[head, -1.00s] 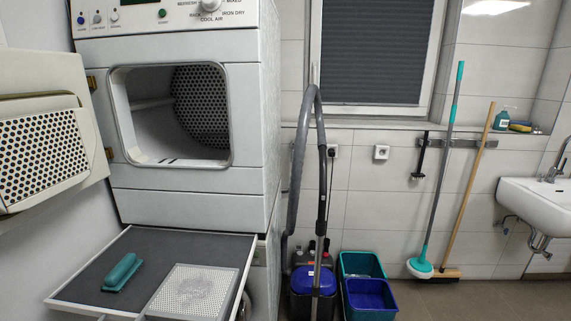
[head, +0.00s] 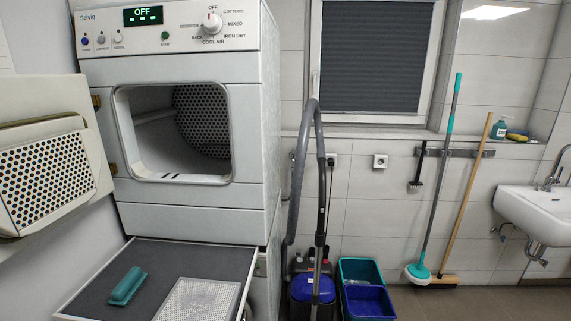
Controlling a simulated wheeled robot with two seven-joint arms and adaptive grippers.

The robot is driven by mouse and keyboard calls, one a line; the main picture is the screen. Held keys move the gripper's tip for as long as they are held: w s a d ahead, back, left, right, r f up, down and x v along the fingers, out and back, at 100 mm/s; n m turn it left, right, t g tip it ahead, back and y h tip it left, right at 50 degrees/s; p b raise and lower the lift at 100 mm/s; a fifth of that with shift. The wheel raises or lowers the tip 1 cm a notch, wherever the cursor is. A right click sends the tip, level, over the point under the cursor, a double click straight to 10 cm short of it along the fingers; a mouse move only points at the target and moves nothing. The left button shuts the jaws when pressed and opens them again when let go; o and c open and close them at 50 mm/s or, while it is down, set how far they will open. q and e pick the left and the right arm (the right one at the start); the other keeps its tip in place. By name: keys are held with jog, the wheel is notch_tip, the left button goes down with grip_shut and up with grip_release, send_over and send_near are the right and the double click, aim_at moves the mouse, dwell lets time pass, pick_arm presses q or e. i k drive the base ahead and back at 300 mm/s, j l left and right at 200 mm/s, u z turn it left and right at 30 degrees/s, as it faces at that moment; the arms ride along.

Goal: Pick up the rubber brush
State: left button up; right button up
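The rubber brush (head: 127,286) is teal with a raised handle along its top. It lies on the dark grey surface of the pulled-out shelf (head: 196,259) below the dryer, in the lower left of the head view. A white perforated filter panel (head: 197,300) lies on the same shelf, to the right of the brush and apart from it. Neither of my grippers shows in the head view.
The dryer (head: 182,213) stands above the shelf with its drum open. Its door (head: 50,170) is swung out to the left. A vacuum cleaner (head: 314,287) and buckets (head: 367,300) stand right of the shelf. A sink (head: 535,212) is at the far right.

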aim_at(126, 290)
jog(key=u, duration=1.3)
